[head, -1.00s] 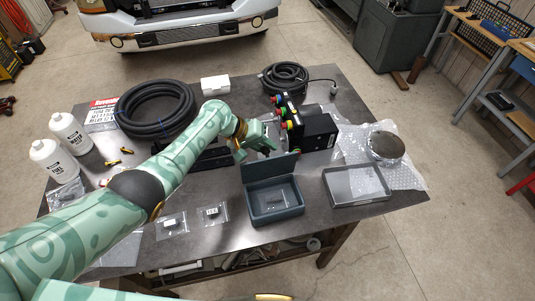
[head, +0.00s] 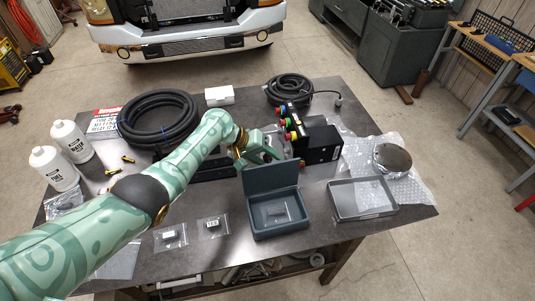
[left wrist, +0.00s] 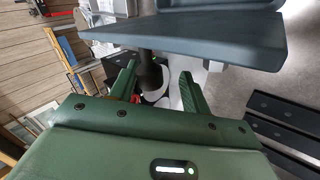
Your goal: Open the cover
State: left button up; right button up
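The dark grey box (head: 279,223) stands on the table, right of centre. Its cover (head: 271,179) is open, standing up at the back edge. A small bagged part (head: 276,213) lies inside the box. My left gripper (head: 268,153) is just behind the top of the cover in the head view. In the left wrist view, the gripper's two fingers (left wrist: 158,82) are spread apart with nothing held between them, and the cover (left wrist: 185,38) spans the upper part of the picture, beyond the fingertips. I cannot tell whether they touch. My right gripper is not in view.
A black box with coloured buttons (head: 318,143) stands right behind the gripper. A shallow grey tray (head: 336,204) lies right of the box. Bagged parts (head: 213,228) lie to the left. A black hose coil (head: 157,118) and white bottles (head: 73,141) are farther left.

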pick_arm(q)
jog(key=shift+r, duration=0.15)
jog(key=shift+r, duration=0.1)
jog(key=p+v, duration=0.6)
jog(key=v, duration=1)
jog(key=shift+s+a, duration=0.1)
jog(key=shift+a, duration=0.05)
